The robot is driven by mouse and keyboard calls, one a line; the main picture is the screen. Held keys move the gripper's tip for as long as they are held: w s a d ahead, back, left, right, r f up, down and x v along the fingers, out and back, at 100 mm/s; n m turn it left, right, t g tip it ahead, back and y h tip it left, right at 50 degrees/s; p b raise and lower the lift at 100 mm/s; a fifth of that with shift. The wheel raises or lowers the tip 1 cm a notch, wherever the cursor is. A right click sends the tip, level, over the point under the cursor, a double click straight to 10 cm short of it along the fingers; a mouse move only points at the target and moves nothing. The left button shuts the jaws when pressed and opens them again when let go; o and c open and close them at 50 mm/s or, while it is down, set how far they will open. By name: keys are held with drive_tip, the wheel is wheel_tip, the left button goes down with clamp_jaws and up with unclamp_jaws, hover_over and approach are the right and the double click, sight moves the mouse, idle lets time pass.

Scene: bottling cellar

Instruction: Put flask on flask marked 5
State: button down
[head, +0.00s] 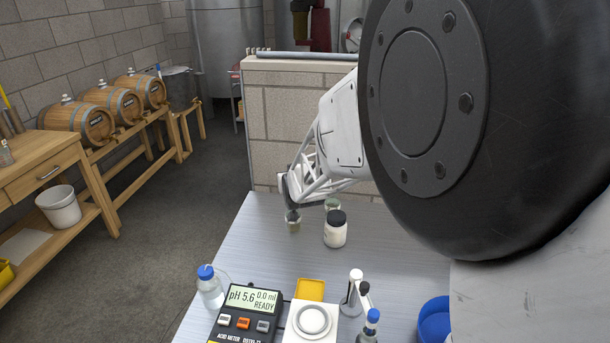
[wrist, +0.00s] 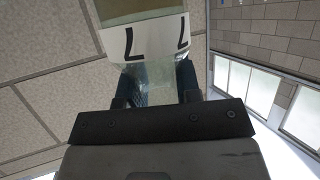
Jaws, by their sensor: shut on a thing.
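My gripper (head: 291,207) hangs over the far left part of the steel bench in the head view. It is shut on a glass flask (head: 293,222), whose lower part shows below the fingers. In the wrist view the flask (wrist: 148,42) sits between the two dark fingers. It has a white label with black strokes like an L, partly cut off, and pale contents. I cannot tell whether its base touches the bench. A second glass vessel (head: 332,203) with greenish contents stands to the right, partly hidden by a white jar. No mark 5 is readable.
The white jar (head: 335,232) with a black lid stands close right of my gripper. An acid meter (head: 247,312), a blue-capped bottle (head: 210,290), a yellow tray (head: 310,290), a white stirrer (head: 312,322) and a blue container (head: 434,322) fill the near bench. A block wall (head: 300,125) rises behind.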

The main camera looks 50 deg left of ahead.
drive_tip(key=shift+f, duration=0.2)
drive_tip(key=c, duration=0.8)
unclamp_jaws()
drive_tip(key=shift+r, duration=0.25)
drive_tip(key=v, duration=0.7)
drive_tip(key=shift+d, duration=0.2)
drive_tip(key=shift+s, duration=0.1)
